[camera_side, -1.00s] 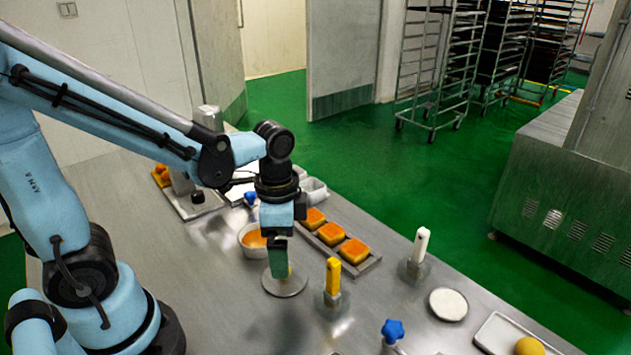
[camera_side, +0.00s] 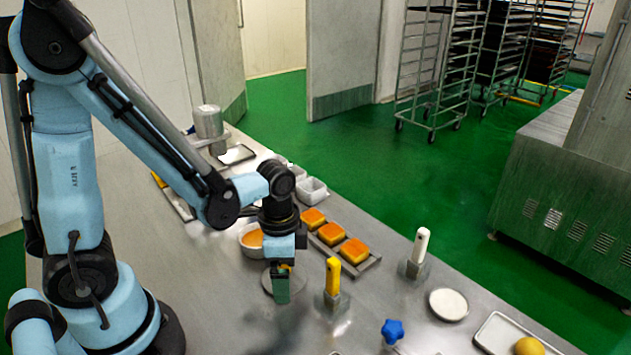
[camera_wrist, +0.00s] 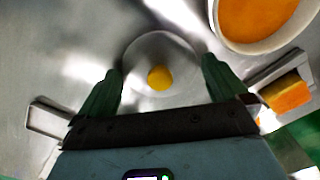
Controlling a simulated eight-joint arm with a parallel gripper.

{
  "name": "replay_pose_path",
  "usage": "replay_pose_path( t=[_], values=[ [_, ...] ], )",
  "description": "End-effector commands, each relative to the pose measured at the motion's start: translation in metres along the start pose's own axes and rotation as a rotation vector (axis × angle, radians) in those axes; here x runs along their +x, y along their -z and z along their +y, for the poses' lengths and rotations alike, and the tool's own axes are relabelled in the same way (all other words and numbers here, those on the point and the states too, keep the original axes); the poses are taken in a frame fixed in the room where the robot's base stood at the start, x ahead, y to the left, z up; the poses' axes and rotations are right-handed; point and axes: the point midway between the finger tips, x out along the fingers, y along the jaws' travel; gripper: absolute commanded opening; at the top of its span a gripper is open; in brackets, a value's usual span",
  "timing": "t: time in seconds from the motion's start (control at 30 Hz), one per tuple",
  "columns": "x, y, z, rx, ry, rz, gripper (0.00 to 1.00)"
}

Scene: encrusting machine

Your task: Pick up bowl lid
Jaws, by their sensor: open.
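The bowl lid (camera_wrist: 150,48) is a round, pale metal disc with a yellow knob (camera_wrist: 160,78), lying on the steel table. My open gripper (camera_wrist: 160,66) has its green fingers on either side of the lid in the wrist view, with a clear gap to the knob. I cannot tell the exact height of the fingertips above the lid. A white bowl (camera_side: 250,250) with orange filling stands just behind the lid.
A yellow-handled scraper (camera_side: 333,275) stands close to the right. A tray (camera_side: 372,264) of orange-topped square cakes lies behind it. A white-handled scraper (camera_side: 421,248), a white round dish (camera_side: 448,304) and a blue knob (camera_side: 392,329) are further right.

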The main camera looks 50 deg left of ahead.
Motion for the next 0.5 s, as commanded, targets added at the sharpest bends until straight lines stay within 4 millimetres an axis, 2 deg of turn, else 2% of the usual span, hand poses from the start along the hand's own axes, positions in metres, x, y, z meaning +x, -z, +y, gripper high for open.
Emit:
replay_pose_path(
  t=[0.17,0.43,0.5],
  values=[
    [0.0,-0.0001,0.0,0.0,0.0,0.0,1.0],
    [-0.0001,-0.0001,0.0,0.0,0.0,0.0,0.6],
    [-0.0002,-0.0001,0.0,0.0,0.0,0.0,0.59]
  ],
)
